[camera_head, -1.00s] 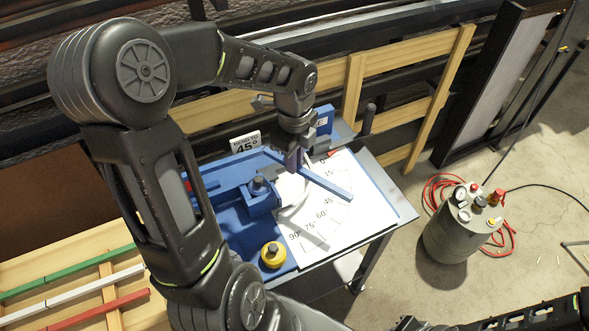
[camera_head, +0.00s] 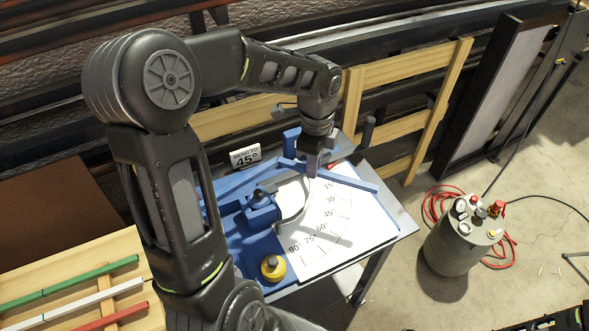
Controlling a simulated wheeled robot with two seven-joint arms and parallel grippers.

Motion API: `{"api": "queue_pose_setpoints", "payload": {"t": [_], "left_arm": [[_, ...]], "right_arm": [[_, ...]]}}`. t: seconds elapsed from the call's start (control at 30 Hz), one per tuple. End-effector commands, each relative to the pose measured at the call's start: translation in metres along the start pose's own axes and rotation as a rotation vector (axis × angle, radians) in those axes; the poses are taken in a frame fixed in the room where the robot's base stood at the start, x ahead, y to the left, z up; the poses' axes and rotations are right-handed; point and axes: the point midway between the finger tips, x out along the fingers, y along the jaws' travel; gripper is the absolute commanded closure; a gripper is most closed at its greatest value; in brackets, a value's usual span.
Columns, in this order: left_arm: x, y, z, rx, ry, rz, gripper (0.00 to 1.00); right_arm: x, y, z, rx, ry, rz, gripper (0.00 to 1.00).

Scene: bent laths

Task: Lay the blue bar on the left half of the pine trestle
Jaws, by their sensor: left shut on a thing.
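The blue bar (camera_head: 352,181) is bent, with one arm running left and one running right over the blue bending bench. My left gripper (camera_head: 311,168) is shut on it near its middle, and the bar appears to be held above the bench. The gripper's fingertips are partly hard to make out against the bar. The pine trestle (camera_head: 75,252) is at the lower left, with a green, a white and a red bar lying across it. My left arm hides part of the trestle's right side. My right gripper is out of view; only part of that arm shows at bottom right.
The bench has a white angle sheet (camera_head: 325,235), a "bend to 45°" sign (camera_head: 245,156), a yellow knob (camera_head: 273,268) and an upright dark post (camera_head: 368,129). A grey tank (camera_head: 462,240) with red hose stands right of the bench. A pine frame (camera_head: 410,65) leans behind.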

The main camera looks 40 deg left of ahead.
Motion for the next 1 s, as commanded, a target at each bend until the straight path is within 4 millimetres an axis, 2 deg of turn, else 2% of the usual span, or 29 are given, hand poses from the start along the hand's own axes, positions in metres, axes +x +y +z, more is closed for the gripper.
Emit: {"api": "queue_pose_setpoints", "payload": {"t": [0.1,0.17,0.3,0.4,0.53,0.6,0.7,1.0], "left_arm": [[-0.010,-0.024,-0.042,-0.200,0.005,-0.001,1.00],[-0.016,-0.035,-0.067,-0.329,0.007,0.000,1.00],[-0.030,-0.053,-0.131,-0.647,0.005,0.003,1.00],[-0.039,-0.059,-0.175,-0.864,0.002,0.002,1.00],[-0.048,-0.058,-0.220,-1.092,-0.004,0.000,1.00],[-0.051,-0.057,-0.237,-1.180,-0.006,-0.001,1.00],[-0.054,-0.055,-0.251,-1.258,-0.009,-0.003,1.00],[-0.055,-0.054,-0.255,-1.296,-0.009,-0.003,1.00]], "right_arm": [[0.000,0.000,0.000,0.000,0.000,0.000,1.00],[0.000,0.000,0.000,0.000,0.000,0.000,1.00],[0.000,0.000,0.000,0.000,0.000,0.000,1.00],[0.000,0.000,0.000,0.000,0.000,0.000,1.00],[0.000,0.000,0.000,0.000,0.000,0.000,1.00],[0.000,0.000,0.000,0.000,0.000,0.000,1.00],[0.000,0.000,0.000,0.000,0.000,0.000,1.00],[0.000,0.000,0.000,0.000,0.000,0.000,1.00]]}}
